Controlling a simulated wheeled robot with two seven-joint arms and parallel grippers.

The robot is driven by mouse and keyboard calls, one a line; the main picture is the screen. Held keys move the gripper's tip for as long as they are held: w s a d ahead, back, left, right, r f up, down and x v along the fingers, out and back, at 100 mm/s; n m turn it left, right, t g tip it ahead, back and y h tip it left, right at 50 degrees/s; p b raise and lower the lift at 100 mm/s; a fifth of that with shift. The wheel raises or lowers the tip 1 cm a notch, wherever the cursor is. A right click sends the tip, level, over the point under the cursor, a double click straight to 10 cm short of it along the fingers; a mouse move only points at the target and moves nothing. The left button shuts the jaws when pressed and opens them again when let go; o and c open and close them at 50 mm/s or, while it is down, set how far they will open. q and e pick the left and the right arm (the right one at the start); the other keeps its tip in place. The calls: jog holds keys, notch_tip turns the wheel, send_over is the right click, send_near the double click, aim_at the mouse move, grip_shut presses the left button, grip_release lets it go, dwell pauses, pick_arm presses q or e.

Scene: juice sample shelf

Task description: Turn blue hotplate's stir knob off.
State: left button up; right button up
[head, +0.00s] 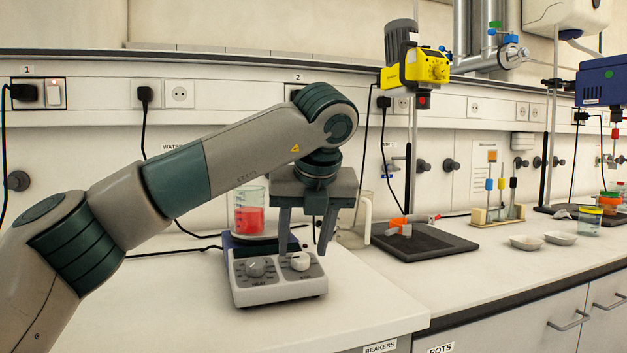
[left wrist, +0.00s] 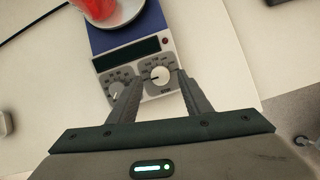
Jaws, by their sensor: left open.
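The blue hotplate (head: 280,277) stands on the bench with its grey control panel facing me. In the left wrist view the white knob (left wrist: 160,76) shows between the fingertips. Whether they touch it I cannot tell. My right gripper is not in view.
A beaker of red liquid (head: 249,217) stands on the hotplate's top, close behind the gripper. A clear jug (head: 364,215) stands to the right. A dark stand base (head: 430,243) with a yellow stirrer (head: 425,70) is further right. The bench front is clear.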

pick_arm(q)
jog(key=p+v, duration=0.2)
jog(key=v, duration=1.3)
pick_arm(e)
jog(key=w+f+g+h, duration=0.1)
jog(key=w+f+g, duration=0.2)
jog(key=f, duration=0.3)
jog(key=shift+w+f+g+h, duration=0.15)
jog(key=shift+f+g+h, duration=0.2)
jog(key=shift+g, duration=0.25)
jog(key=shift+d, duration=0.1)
